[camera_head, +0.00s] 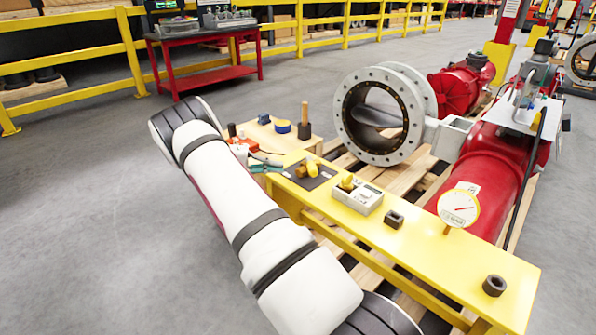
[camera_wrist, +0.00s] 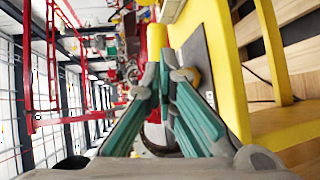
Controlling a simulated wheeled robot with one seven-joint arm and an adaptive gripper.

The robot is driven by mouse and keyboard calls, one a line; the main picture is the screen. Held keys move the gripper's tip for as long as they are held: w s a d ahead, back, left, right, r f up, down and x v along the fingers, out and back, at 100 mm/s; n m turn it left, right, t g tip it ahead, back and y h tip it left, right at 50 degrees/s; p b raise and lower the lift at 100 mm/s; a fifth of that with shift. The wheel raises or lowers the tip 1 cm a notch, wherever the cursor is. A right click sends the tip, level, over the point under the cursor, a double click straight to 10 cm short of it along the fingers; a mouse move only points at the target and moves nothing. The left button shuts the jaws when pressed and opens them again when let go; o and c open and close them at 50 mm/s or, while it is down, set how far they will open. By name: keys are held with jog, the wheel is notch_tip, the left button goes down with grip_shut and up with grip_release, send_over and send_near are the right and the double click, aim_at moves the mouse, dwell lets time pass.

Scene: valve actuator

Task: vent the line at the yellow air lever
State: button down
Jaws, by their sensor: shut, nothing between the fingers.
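A yellow lever (camera_head: 312,170) stands beside a small brass-coloured fitting (camera_head: 300,171) on a dark plate at the far left end of the yellow bench (camera_head: 440,256). In the wrist view a yellow upright piece (camera_wrist: 157,39), likely the lever, rises just beyond the fingertips. My gripper (camera_wrist: 174,70) has teal fingers that are shut and empty, with the tips close together. In the head view my gripper (camera_head: 268,163) is just left of the dark plate, near the bench end. I cannot tell whether the fingertips touch the lever.
A grey box with a yellow knob (camera_head: 357,196), a dark square block (camera_head: 394,219), a round gauge (camera_head: 458,208) and a dark nut (camera_head: 494,285) sit along the bench. A wooden table (camera_head: 284,141) with tools stands behind. A large flanged valve (camera_head: 383,115) and red actuator (camera_head: 490,170) stand at right.

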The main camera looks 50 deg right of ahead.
aim_at(310, 170)
jog(key=b+x, duration=0.1)
jog(key=x, duration=0.6)
jog(key=shift+s+d, duration=0.1)
jog(key=shift+s, duration=0.05)
jog(key=shift+s+d+n+t+h+p, duration=0.1)
jog(key=shift+s+n+t+h+p, duration=0.3)
jog(key=shift+n+t+h, duration=0.15)
jog(key=shift+s+d+r+n+t+h+p, duration=0.1)
jog(key=shift+s+r+n+t+h+p, duration=0.05)
jog(key=shift+s+n+t+h+p, duration=0.4)
jog(key=n+t, duration=0.1)
jog(key=s+n+t+h+p, duration=0.1)
jog(key=shift+s+d+t, duration=0.15)
jog(key=shift+d+t, duration=0.15)
jog(key=shift+d, duration=0.1)
jog(key=shift+s+d+n+p, duration=0.2)
jog(key=shift+d+n+p, duration=0.1)
jog(key=shift+n, duration=0.1)
jog(key=shift+s+d, duration=0.6)
jog(key=shift+d, duration=0.05)
jog(key=shift+s+d, duration=0.1)
